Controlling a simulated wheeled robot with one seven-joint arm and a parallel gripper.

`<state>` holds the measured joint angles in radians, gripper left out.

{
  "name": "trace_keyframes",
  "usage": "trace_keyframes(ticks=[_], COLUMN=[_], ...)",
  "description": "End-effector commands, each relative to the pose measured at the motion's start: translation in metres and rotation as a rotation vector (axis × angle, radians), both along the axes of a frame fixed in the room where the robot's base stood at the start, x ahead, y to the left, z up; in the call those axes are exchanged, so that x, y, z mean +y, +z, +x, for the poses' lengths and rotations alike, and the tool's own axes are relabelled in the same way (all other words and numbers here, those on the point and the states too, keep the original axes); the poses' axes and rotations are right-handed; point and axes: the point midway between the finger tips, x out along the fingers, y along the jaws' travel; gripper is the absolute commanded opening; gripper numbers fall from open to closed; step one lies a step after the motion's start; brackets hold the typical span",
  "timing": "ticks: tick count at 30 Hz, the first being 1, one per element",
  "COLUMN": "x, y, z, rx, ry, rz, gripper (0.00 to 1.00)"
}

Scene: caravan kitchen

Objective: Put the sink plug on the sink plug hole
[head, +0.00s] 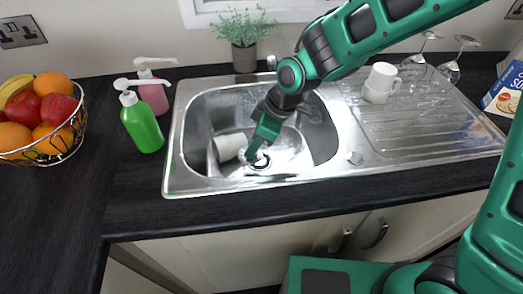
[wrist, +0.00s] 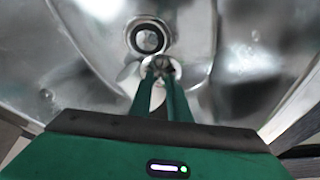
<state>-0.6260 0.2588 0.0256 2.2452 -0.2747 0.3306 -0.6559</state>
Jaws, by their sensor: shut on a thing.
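The sink plug (wrist: 131,74) shows in the wrist view as a pale round piece at my fingertips, partly hidden by them. My gripper (wrist: 160,68) is shut on it. The sink plug hole (wrist: 148,38) is a dark ring with a bright rim, just beyond the fingertips in the wrist view, and the plug appears beside it, not over it. In the head view my gripper (head: 250,154) points down into the sink bowl (head: 200,112), and the plug hole (head: 261,163) shows just right of the fingertips. The plug's height above the bowl floor is hard to tell.
A white cup (head: 230,146) lies tipped in the bowl, left of my gripper. Another white cup (head: 379,83) and wine glasses (head: 449,70) are on the draining board (head: 430,120). A green soap bottle (head: 142,124) and fruit basket (head: 76,135) stand left of the sink.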

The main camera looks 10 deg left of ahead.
Motion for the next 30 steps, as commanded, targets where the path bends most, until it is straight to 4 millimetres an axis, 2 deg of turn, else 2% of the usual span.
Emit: trace_keyframes(ticks=[3,8,13,21,30], x=[-0.012,-0.019,-0.021,-0.021,-0.02], y=[-0.013,-0.021,-0.029,-0.062,-0.063], z=[0.018,0.03,0.032,0.031,0.032], rx=[0.001,-0.001,0.001,0.001,0.0], ry=[-0.003,-0.001,0.0,0.0,0.0], rz=[-0.001,0.001,0.0,-0.001,0.0], gripper=[0.0,0.0,0.0,0.0,0.0])
